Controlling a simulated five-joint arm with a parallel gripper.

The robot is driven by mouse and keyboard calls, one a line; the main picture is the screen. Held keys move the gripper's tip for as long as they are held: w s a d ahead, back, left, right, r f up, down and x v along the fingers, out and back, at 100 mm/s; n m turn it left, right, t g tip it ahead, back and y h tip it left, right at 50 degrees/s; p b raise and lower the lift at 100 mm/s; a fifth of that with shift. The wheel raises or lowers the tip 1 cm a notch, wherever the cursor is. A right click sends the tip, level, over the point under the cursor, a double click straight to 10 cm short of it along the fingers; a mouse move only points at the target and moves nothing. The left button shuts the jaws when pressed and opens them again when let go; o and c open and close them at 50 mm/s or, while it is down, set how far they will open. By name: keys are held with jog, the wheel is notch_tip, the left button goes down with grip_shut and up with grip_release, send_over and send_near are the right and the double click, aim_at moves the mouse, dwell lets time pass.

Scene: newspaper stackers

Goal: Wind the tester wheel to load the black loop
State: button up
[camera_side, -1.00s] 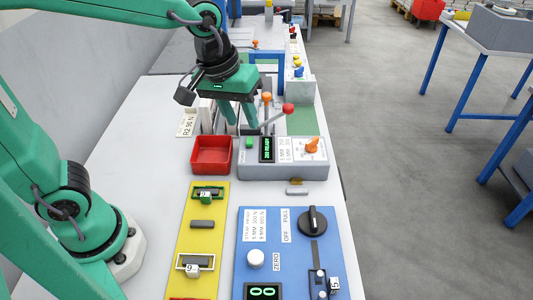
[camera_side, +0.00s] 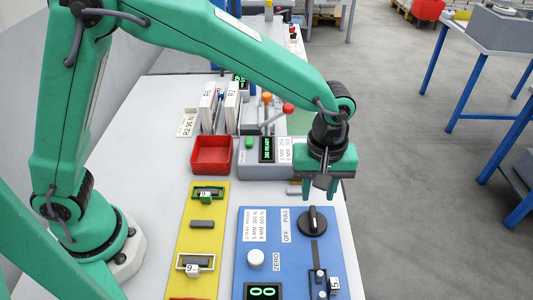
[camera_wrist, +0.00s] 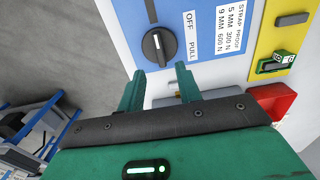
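The blue tester panel (camera_side: 268,227) lies at the table's front right. On it are a black OFF/PULL dial (camera_side: 312,220), a white ZERO button (camera_side: 256,258), a display (camera_side: 263,291) reading 00, and a dark slot (camera_side: 320,251) leading to a dark fixture (camera_side: 318,280). I cannot tell a wheel or a black loop apart there. My gripper (camera_side: 321,194) is open and empty, pointing down just beyond the dial and above the panel's far edge. In the wrist view, the dial (camera_wrist: 159,47) shows just past my open fingertips (camera_wrist: 158,76).
A yellow board (camera_side: 204,238) with green and white framed pieces lies left of the panel. A red tray (camera_side: 211,154) and a grey box (camera_side: 250,172) with a display and levers stand behind. White upright holders (camera_side: 231,106) stand farther back. The floor is right of the table edge.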

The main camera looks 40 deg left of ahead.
aim_at(314, 216)
jog(key=shift+d+f, duration=0.1)
jog(key=shift+f, duration=0.05)
jog(key=shift+f, duration=3.85)
grip_shut()
